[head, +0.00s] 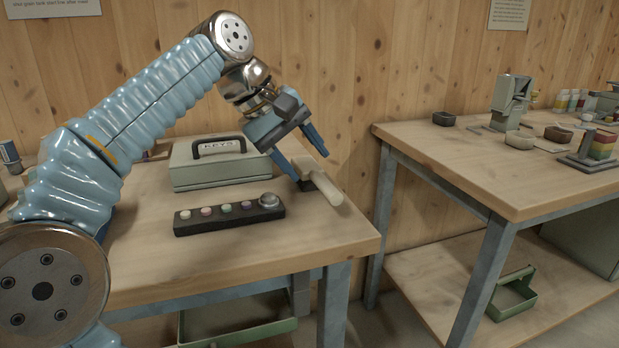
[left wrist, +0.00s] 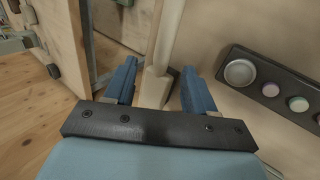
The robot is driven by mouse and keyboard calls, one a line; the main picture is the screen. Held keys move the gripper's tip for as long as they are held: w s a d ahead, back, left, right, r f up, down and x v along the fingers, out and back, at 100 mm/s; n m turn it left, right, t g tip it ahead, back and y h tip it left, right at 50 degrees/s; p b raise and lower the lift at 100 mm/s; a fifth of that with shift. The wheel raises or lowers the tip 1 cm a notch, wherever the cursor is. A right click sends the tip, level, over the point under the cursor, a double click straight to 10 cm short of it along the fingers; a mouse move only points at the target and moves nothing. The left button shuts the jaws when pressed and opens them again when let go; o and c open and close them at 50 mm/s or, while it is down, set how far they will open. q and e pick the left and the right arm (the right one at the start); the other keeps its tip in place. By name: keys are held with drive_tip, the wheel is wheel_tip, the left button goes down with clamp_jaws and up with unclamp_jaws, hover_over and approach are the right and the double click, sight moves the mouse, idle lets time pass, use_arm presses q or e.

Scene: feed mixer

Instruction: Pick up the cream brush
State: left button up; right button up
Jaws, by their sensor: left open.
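The cream brush (head: 328,190) is at the right end of the near workbench. It has a pale cylindrical part and a blockier cream part beside it. My left gripper (head: 311,168) is open and points down at the brush from above, with a finger on either side of it. In the left wrist view the brush (left wrist: 167,42) runs up the picture between the two blue fingertips, with gaps on both sides. I cannot tell how high the fingertips are above the bench. My right gripper is in neither view.
A dark strip with coloured buttons (head: 228,217) lies in front of the brush, to the left. A grey-green key box (head: 219,172) with a black handle stands behind it. The bench's right edge is close by. A second bench (head: 470,165) with several items stands beyond a gap.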

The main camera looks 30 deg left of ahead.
sight(314, 174)
use_arm(q)
drive_tip(key=x, duration=0.4)
drive_tip(key=shift+a+f+b, duration=0.15)
drive_tip(key=shift+f+b, duration=0.05)
drive_tip(key=shift+b, duration=0.15)
clamp_jaws()
